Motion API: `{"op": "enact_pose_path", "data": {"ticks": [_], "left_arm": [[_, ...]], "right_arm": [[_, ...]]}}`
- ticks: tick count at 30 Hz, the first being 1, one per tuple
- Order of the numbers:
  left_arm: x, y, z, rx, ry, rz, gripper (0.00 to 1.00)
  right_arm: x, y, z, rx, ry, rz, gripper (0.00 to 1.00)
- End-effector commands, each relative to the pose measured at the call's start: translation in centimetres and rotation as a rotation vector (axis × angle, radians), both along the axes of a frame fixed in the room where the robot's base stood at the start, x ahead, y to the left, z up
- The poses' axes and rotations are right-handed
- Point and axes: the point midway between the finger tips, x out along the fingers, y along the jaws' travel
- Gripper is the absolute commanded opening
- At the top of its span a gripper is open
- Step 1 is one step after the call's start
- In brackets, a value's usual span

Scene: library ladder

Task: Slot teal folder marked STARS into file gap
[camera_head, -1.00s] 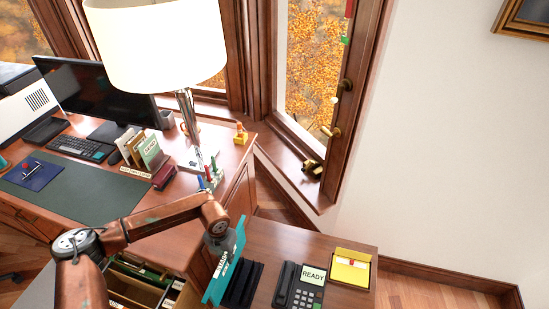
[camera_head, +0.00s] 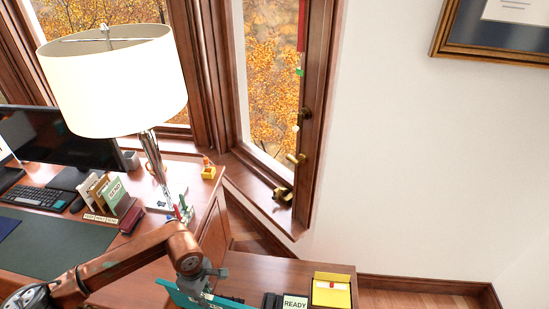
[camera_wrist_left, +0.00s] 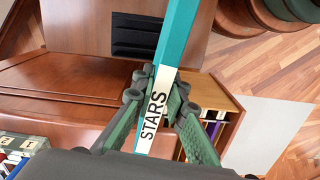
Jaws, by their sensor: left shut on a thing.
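The teal folder (camera_head: 180,295) is at the bottom of the head view, partly cut off by the frame edge. In the left wrist view the folder (camera_wrist_left: 178,40) runs up and away, with STARS on its white spine label. My left gripper (camera_wrist_left: 160,85) is shut on the folder near that label; in the head view the gripper (camera_head: 197,277) shows above it. A black slotted file holder (camera_wrist_left: 137,37) stands on the wooden side surface, just left of the folder in the wrist view. The folder appears apart from it. My right gripper is not in view.
A tall lamp (camera_head: 115,80) and small desk items stand at left. An open compartment with files (camera_wrist_left: 222,118) lies right in the wrist view.

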Motion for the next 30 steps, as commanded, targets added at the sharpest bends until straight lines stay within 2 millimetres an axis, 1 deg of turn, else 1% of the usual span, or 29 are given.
{"op": "enact_pose_path", "data": {"ticks": [1,5,12,15,18,21,24,30], "left_arm": [[-0.3,-0.1,0.6,-0.001,-0.003,-0.081,0.00],[-1.0,-0.3,2.1,-0.003,-0.010,-0.331,0.00],[-2.6,-0.5,4.8,0.000,-0.023,-0.836,0.00],[-3.2,-0.5,5.7,0.003,-0.027,-1.014,0.00],[-3.6,-0.4,6.4,0.005,-0.028,-1.149,0.00],[-3.9,-0.4,6.8,0.007,-0.029,-1.241,0.00],[-4.0,-0.3,7.0,0.011,-0.029,-1.289,0.00],[-4.0,-0.3,7.0,0.011,-0.029,-1.305,0.00]], "right_arm": [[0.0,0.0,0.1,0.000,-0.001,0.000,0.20],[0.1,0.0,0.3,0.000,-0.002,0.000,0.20],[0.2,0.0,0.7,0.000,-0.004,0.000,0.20],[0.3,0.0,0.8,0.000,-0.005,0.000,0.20],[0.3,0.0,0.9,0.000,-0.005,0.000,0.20],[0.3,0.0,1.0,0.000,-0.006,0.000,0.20],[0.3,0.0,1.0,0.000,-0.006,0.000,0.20],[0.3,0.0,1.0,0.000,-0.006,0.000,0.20]]}}
